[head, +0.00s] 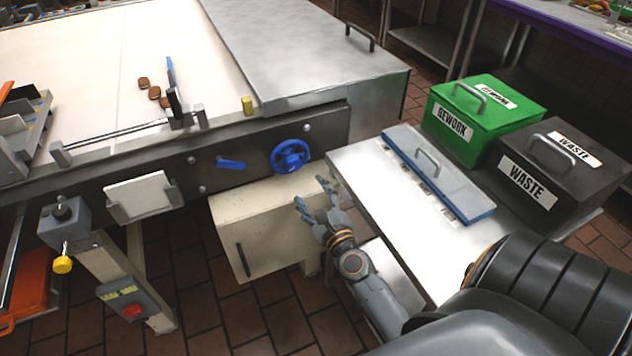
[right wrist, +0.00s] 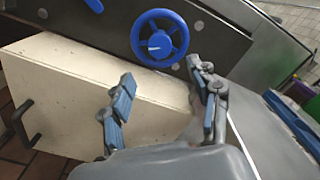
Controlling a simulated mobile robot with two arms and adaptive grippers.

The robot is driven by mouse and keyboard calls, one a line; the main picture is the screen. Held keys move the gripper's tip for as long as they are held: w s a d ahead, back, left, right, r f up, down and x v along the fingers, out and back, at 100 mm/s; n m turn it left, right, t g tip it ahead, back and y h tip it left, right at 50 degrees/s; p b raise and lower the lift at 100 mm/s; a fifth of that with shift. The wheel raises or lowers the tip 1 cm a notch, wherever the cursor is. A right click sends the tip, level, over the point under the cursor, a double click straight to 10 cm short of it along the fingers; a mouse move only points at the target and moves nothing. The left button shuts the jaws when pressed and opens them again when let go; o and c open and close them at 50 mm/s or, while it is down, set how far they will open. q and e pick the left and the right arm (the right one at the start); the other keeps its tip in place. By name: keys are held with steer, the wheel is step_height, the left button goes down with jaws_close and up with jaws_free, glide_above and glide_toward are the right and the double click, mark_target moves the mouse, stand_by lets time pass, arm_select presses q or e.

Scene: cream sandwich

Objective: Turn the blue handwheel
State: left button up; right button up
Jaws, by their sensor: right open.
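The blue handwheel (head: 290,156) is mounted on the dark side panel of the conveyor machine, near its right end. It also shows in the right wrist view (right wrist: 160,38), beyond the fingertips and centred between them. My right gripper (head: 312,192) is open and empty, in front of and below the handwheel in the head view. Its two blue-padded fingers (right wrist: 163,82) are spread in the right wrist view, apart from the wheel. My left gripper is not in view.
A cream box (head: 235,230) stands under the panel. A blue lever (head: 231,164) sits left of the wheel. A metal side table (head: 370,180) at the right holds a blue-edged lidded tray (head: 440,175), with green REWORK (head: 470,125) and black WASTE (head: 535,180) bins beside it.

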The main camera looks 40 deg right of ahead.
mark_target(295, 166)
steer(key=shift+v, duration=1.25)
steer(key=w+d+n, duration=0.1)
steer(key=w+n, duration=0.3)
steer(key=n, duration=0.6)
steer(key=w+d+n+p, duration=0.1)
steer(key=w+n, duration=0.4)
steer(key=n, duration=0.6)
steer(key=w+d+n+p, duration=0.1)
steer(key=w+n, duration=0.3)
steer(key=n, duration=0.6)
steer(key=shift+w+d+f, duration=0.1)
steer(key=shift+w+d, duration=0.05)
steer(key=shift+w, duration=0.05)
